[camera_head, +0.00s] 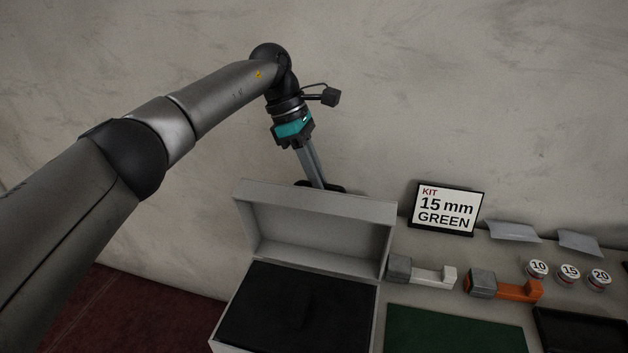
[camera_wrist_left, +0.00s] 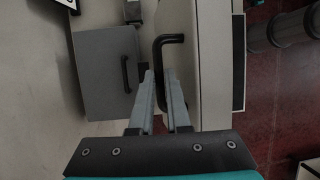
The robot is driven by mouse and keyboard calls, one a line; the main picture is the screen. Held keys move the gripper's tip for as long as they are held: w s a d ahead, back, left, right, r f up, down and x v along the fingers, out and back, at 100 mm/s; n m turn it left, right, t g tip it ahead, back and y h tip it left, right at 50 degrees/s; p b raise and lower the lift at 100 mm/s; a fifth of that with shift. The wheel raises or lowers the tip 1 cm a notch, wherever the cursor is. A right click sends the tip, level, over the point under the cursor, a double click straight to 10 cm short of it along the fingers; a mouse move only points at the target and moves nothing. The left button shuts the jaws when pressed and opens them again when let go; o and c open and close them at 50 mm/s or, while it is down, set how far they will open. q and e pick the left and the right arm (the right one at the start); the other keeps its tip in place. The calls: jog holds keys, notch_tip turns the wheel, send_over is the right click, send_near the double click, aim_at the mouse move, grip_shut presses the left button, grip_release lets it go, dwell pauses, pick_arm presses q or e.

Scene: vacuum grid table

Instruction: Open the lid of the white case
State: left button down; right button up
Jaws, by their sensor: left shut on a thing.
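The white case stands on the table with its lid (camera_head: 320,225) raised, showing black lining (camera_head: 297,312) in the base. The case also shows in the left wrist view (camera_wrist_left: 208,60). My left gripper (camera_head: 318,183) points down behind the raised lid, its tips partly hidden by the lid's upper edge. In the left wrist view its two fingers (camera_wrist_left: 160,92) are shut on the case's black handle (camera_wrist_left: 168,40), which runs down between them. My right gripper is out of view.
Right of the case are a sign (camera_head: 446,209) reading "KIT 15 mm GREEN", a white-ended block (camera_head: 435,275), an orange-ended block (camera_head: 515,290), numbered round caps (camera_head: 568,272), packets (camera_head: 512,231), a green mat (camera_head: 450,332) and a black tray (camera_head: 590,325). A wall (camera_head: 420,80) stands close behind.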

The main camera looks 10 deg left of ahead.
pick_arm(q)
jog(key=shift+w+a+f, duration=0.1)
jog(key=shift+w+f, duration=0.35)
jog(key=shift+f, duration=0.05)
jog(key=shift+w, duration=0.1)
jog(key=c, duration=0.9)
grip_release()
jog(key=shift+r, duration=0.15)
jog(key=shift+w, duration=0.1)
jog(key=shift+r, duration=0.1)
